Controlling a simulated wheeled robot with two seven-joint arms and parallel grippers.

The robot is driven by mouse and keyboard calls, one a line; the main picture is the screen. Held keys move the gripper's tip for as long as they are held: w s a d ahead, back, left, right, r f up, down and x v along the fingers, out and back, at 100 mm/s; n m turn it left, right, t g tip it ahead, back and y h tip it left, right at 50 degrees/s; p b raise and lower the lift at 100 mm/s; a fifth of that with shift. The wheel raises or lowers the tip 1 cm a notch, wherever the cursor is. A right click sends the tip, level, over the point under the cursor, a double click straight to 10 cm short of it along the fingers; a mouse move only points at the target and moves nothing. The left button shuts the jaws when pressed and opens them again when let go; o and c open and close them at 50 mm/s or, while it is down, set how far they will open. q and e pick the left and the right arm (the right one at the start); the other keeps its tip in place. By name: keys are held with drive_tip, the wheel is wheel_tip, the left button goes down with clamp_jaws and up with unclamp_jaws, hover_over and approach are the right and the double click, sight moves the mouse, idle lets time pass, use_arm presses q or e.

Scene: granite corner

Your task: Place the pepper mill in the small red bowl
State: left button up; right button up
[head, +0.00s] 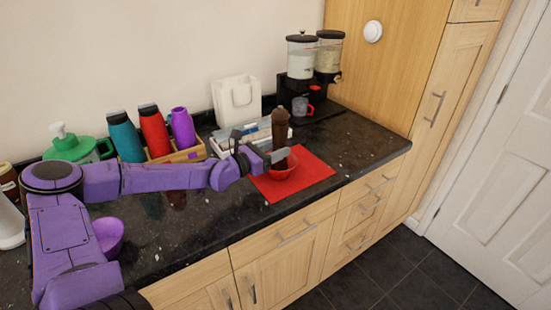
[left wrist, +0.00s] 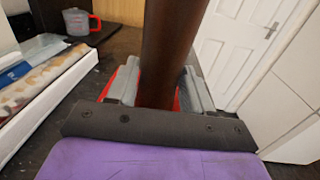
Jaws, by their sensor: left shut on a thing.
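The pepper mill (head: 280,130) is tall, dark brown and upright, with its lower end at the small red bowl (head: 283,172). Whether its base touches the bowl's bottom cannot be seen. The bowl sits on a flat red mat (head: 313,170) on the dark counter. My left gripper (head: 272,157) is shut on the mill, low on its body, just above the bowl. In the left wrist view the mill (left wrist: 170,50) stands between the two grey fingers, with bits of red behind it. My right gripper is not in view.
A wooden tray (head: 190,155) with teal, red and purple bottles stands left of the mat. A black dispenser (head: 322,95) with a measuring cup (head: 301,106) stands at the back. Counter right of the mat is clear.

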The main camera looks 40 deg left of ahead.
use_arm(q)
drive_tip(key=shift+w+f, duration=0.1)
drive_tip(key=shift+f, duration=0.25)
drive_tip(key=o, duration=0.9)
drive_tip(key=shift+f, duration=0.1)
drive_tip(key=o, duration=0.4)
